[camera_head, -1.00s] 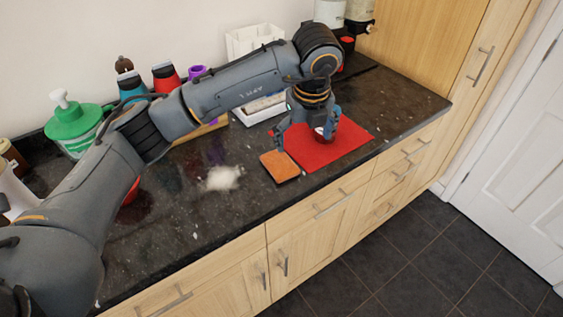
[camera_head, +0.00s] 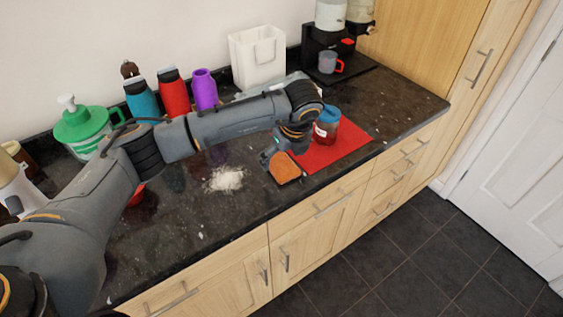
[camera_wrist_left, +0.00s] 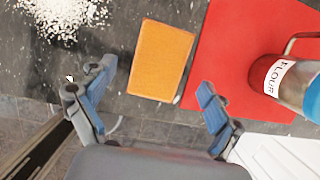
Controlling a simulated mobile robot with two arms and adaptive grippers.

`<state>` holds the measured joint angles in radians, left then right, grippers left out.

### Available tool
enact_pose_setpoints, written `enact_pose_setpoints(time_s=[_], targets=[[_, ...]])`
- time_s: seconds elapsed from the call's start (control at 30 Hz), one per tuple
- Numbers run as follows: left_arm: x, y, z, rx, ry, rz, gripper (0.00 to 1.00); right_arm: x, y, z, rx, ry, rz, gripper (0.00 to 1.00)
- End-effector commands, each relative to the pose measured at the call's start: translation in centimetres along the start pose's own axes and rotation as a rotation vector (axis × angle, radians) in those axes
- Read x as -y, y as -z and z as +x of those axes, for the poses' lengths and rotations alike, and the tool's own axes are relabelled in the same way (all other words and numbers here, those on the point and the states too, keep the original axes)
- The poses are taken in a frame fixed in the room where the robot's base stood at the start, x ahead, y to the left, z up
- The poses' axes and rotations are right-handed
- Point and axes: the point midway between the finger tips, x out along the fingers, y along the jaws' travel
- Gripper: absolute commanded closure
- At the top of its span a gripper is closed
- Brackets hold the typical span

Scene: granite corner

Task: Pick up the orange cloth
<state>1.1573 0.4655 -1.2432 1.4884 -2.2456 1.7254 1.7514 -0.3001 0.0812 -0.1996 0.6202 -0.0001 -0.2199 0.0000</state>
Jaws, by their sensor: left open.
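The orange cloth (camera_head: 284,169) is a small flat rectangle lying on the dark counter beside the red mat, near the counter's front edge. In the left wrist view the cloth (camera_wrist_left: 161,60) lies just beyond and between my left gripper's fingertips (camera_wrist_left: 150,88). My left gripper (camera_head: 283,160) is open and empty, low above the cloth, and hides part of it in the head view. I cannot tell from these views whether the fingers touch the counter. My right gripper is not in view.
A red mat (camera_head: 345,148) with a flour jar (camera_head: 327,125) stands right of the cloth. A pile of white powder (camera_head: 226,179) lies to the left. Several bottles, a white bin (camera_head: 257,60) and a coffee machine holding a cup (camera_head: 328,63) line the back.

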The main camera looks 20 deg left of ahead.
Motion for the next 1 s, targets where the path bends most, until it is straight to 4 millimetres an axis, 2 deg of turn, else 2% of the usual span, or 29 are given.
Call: enact_pose_setpoints(time_s=[0.03, 0.2, 0.47, 0.73, 0.77, 1.0], targets=[[-0.2, -0.1, 0.4, -0.001, -0.005, -0.001, 0.09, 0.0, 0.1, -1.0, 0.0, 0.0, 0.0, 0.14], [-0.1, 0.0, 2.4, -0.001, -0.002, -0.001, 0.09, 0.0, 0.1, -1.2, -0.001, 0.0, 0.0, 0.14], [0.0, 0.1, 2.8, 0.001, 0.001, 0.0, 0.09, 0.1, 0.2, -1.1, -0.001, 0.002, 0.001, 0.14], [0.0, 0.1, 2.7, 0.0, 0.0, 0.0, 0.64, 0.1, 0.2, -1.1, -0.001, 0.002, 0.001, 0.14], [0.0, 0.1, 2.7, 0.0, 0.0, 0.0, 0.67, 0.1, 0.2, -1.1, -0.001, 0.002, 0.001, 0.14], [0.0, 0.0, 2.7, 0.0, 0.0, 0.0, 0.68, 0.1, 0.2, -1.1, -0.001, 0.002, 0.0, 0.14]])
